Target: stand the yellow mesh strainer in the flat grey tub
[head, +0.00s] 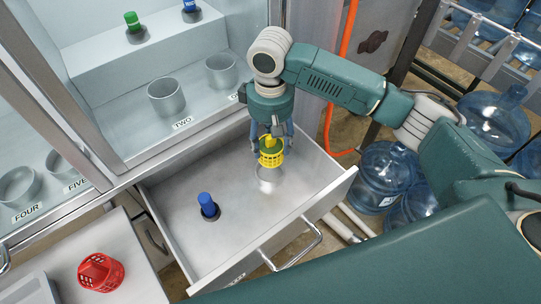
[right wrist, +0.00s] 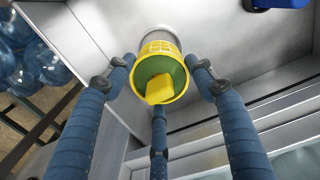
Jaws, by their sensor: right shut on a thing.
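The yellow mesh strainer (head: 271,158) has a green inside and a yellow handle. My right gripper (head: 271,142) is shut on it from above, and its fingers also show around the strainer (right wrist: 160,78) in the right wrist view. The strainer is upright in the head view. A light grey round tub (head: 269,180) stands in the open drawer directly below it. In the right wrist view the tub (right wrist: 156,36) shows just past the strainer's mesh. I cannot tell whether the strainer's bottom is inside the rim or above it. My left gripper is not in view.
The open metal drawer (head: 180,238) also holds a blue-handled piece (head: 207,203). A red strainer (head: 101,272) lies on the counter at lower left. Grey cups stand on the labelled shelf behind, one (head: 166,97) above label TWO. Water jugs (head: 384,176) stand at right.

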